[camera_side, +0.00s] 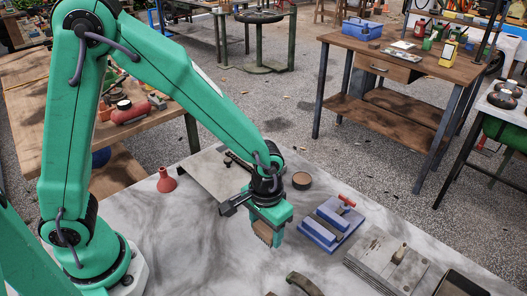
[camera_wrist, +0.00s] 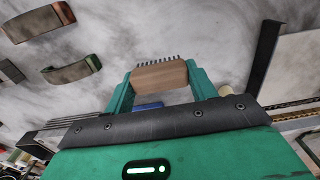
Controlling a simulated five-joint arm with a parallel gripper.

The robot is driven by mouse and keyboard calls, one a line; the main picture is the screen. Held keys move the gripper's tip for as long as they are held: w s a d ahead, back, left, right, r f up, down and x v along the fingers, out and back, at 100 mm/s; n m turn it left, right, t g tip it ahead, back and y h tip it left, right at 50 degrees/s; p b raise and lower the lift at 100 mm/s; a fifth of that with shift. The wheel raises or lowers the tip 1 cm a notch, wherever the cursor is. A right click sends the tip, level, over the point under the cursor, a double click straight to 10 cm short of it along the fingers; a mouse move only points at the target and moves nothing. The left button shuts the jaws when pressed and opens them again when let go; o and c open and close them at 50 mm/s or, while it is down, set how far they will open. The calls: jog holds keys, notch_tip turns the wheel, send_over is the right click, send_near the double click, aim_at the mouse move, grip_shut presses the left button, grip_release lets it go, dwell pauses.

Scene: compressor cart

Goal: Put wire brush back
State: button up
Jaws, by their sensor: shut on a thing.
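The wire brush, a brown wooden block with short dark bristles, is between the fingers of my gripper in the wrist view (camera_wrist: 158,76). My gripper (camera_wrist: 160,84) is shut on the two ends of the block. The bristles show along the block's far edge in this view. In the side view my gripper (camera_side: 269,232) points down over the marbled grey table (camera_side: 205,245), with the brush (camera_side: 262,235) in it. The brush seems to be above the surface; the exact gap is hard to tell. The brush's resting place cannot be identified for certain.
A blue block with a red handle (camera_side: 333,222) and grey metal plates (camera_side: 370,255) lie right of my gripper. A brown ring (camera_side: 301,181) and flat metal sheet (camera_side: 213,180) lie behind. Curved brown pieces (camera_side: 305,283) lie in front.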

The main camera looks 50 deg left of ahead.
aim_at(266, 237)
jog(key=shift+f, duration=1.5)
jog(key=shift+f, duration=0.1)
jog(key=o, duration=1)
jog(key=shift+c, duration=0.2)
jog(key=shift+r, duration=6.15)
